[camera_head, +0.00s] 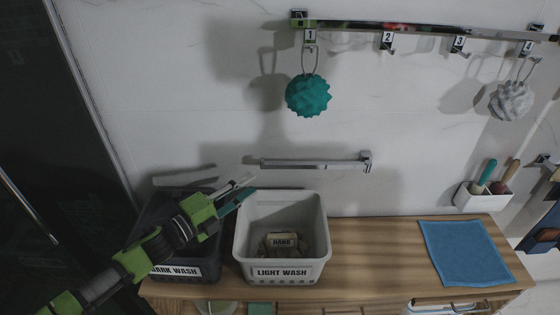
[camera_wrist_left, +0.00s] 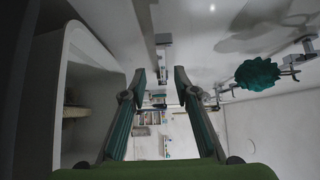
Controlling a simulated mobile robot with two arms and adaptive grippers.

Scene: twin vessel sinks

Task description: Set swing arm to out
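The likely swing arm is a chrome bar (camera_head: 312,163) low on the tiled wall above the light bin. It lies roughly parallel to the wall, with a bracket at its right end. The left wrist view shows a long bar (camera_wrist_left: 151,28) running away beyond my fingers, apparently the same one. My left gripper (camera_head: 243,190) is at the rear left of the light bin, below and left of the bar's left end. Its fingers (camera_wrist_left: 160,76) are apart with nothing between them, and I see no contact with the bar. My right gripper is not in view.
A light bin (camera_head: 321,215) marked LIGHT WASH and a dark bin (camera_head: 182,272) stand on the wooden counter (camera_head: 375,265). A blue cloth (camera_head: 465,253) lies right. A teal pouf (camera_head: 308,95) hangs from the numbered hook rail (camera_head: 430,29). The counter's middle is clear.

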